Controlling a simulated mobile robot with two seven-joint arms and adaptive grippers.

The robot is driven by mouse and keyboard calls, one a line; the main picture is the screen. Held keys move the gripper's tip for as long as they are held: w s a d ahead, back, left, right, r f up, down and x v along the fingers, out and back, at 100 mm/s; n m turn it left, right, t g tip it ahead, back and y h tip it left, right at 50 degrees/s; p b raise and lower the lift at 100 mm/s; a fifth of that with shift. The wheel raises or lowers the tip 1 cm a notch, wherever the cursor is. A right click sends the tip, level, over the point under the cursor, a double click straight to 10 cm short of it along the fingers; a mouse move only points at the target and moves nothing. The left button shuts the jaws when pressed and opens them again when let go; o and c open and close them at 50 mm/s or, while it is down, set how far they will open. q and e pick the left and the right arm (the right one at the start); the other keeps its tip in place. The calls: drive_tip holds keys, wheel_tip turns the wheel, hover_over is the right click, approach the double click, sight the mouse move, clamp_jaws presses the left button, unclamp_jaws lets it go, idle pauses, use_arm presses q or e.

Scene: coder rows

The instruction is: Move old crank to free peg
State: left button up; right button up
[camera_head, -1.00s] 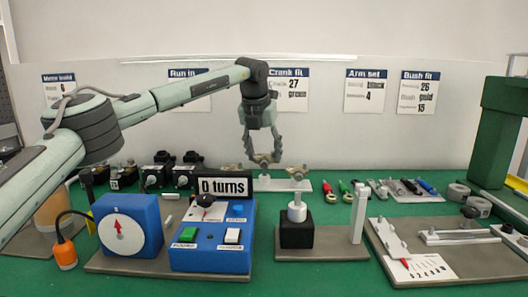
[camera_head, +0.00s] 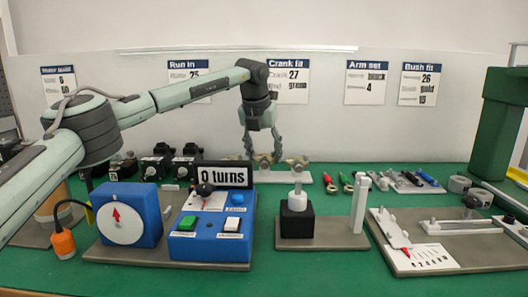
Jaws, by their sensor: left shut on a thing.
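My left gripper (camera_head: 263,158) points down behind the turns display, over a white peg rack (camera_head: 303,179). It is shut on a small tan crank (camera_head: 264,162), which is level with another tan crank (camera_head: 296,163) on the right of the rack. The display hides the rack's left part and the held crank's lower side, so I cannot tell whether this crank sits on a peg. My right gripper is not in view.
A black block with a white post (camera_head: 297,200) stands nearer. Coloured tools (camera_head: 345,181) lie right of the rack. Black motor units (camera_head: 158,166) stand left.

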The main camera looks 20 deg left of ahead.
use_arm(q)
drive_tip(key=shift+f, duration=0.3)
idle(0.9)
drive_tip(key=o, duration=1.3)
drive_tip(key=shift+f, duration=0.1)
drive_tip(key=v, duration=1.2)
